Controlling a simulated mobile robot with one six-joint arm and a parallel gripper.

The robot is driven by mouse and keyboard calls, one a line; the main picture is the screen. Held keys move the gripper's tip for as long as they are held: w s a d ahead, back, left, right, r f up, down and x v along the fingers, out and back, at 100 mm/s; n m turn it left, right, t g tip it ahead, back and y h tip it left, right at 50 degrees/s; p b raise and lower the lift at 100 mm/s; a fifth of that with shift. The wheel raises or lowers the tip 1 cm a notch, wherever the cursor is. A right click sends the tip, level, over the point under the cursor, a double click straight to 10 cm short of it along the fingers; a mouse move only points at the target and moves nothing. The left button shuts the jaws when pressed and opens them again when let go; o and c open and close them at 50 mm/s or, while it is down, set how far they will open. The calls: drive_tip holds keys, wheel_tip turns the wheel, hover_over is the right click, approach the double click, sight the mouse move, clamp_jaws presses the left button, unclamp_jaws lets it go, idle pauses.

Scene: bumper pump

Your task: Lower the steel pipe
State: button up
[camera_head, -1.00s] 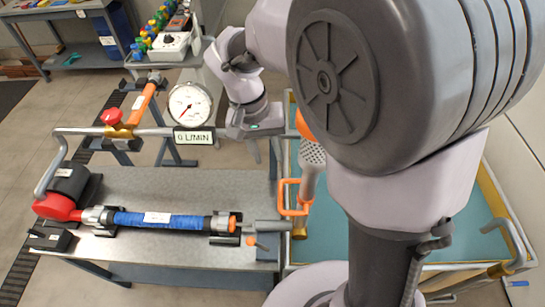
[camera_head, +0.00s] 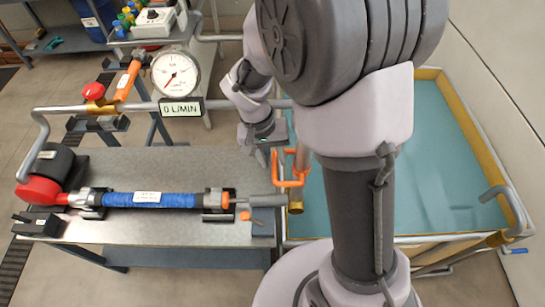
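A grey steel pipe (camera_head: 62,110) runs across above the bench, from a bent elbow at the left, past a red-knobbed valve and a gauge, to behind my arm. Its right part is largely hidden. My gripper (camera_head: 263,157) points down near the pipe's right part, above the bench's right end. I cannot tell whether its fingers are open or touch anything. An orange bracket (camera_head: 290,183) stands just right of and below it, at the tank's left edge, with a brass-coloured end (camera_head: 295,207) below.
A gauge (camera_head: 175,73) sits above a "0 L/MIN" display (camera_head: 181,107). A blue-wrapped hose (camera_head: 150,199) with a red elbow (camera_head: 39,192) lies on the grey bench (camera_head: 190,160). A blue-green tank (camera_head: 440,150) with a yellow rim fills the right. My arm hides the middle.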

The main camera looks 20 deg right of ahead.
clamp_jaws()
idle(1.2)
